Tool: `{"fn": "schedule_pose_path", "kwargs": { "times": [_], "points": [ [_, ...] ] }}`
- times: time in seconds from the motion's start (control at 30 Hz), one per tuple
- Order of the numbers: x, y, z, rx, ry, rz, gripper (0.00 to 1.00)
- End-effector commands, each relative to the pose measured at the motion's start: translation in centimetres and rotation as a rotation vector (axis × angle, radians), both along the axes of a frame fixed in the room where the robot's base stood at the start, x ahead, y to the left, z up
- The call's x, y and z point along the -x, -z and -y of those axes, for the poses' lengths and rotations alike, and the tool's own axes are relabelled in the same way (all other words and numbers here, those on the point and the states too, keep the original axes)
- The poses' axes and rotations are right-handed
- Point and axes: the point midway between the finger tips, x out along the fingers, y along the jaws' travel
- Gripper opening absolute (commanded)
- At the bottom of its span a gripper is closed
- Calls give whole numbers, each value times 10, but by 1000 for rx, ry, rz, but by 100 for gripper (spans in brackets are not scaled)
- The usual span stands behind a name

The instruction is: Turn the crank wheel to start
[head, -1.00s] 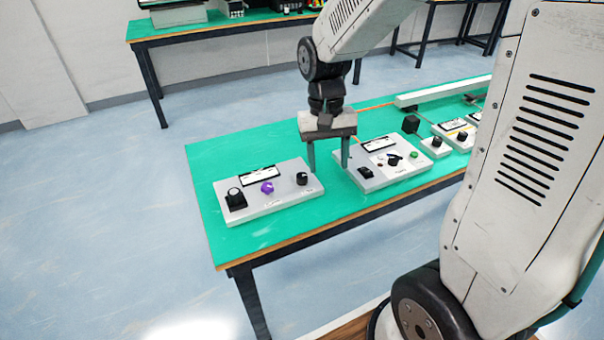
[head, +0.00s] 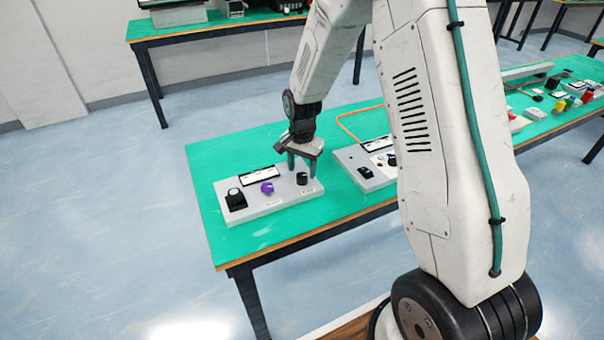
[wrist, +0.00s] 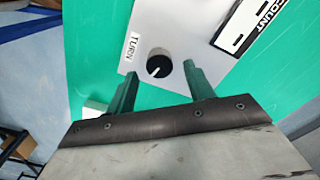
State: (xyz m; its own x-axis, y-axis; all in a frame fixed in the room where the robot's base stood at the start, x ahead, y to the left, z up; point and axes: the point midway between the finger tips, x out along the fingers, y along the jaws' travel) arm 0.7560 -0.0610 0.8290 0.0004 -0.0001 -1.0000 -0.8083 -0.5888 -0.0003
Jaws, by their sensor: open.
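A black round knob (head: 302,178) with a white pointer line sits at the right end of a grey panel (head: 262,206) on the green table. In the wrist view the knob (wrist: 158,63) has a "TURN" label beside it. My gripper (head: 303,168) is open above that end of the panel. In the wrist view its green fingers (wrist: 161,72) are on either side of the knob, with gaps on both sides and nothing between them in contact. Finger height against the knob is hard to judge. No part is clearly marked as a crank wheel.
The same panel carries a purple knob (head: 267,188), a black block-like control (head: 236,200) and a display (head: 262,173). A second panel (head: 347,157) stands to the right, partly behind my arm. The table's front left is bare.

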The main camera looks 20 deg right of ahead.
Motion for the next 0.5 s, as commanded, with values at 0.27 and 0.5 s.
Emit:
{"fn": "schedule_pose_path", "kwargs": {
  "times": [0.27, 0.5],
  "points": [
    [0, 27, 0, 0, -1, 0, 53],
    [0, 28, 0, 0, -2, 0, 53]
  ]
}}
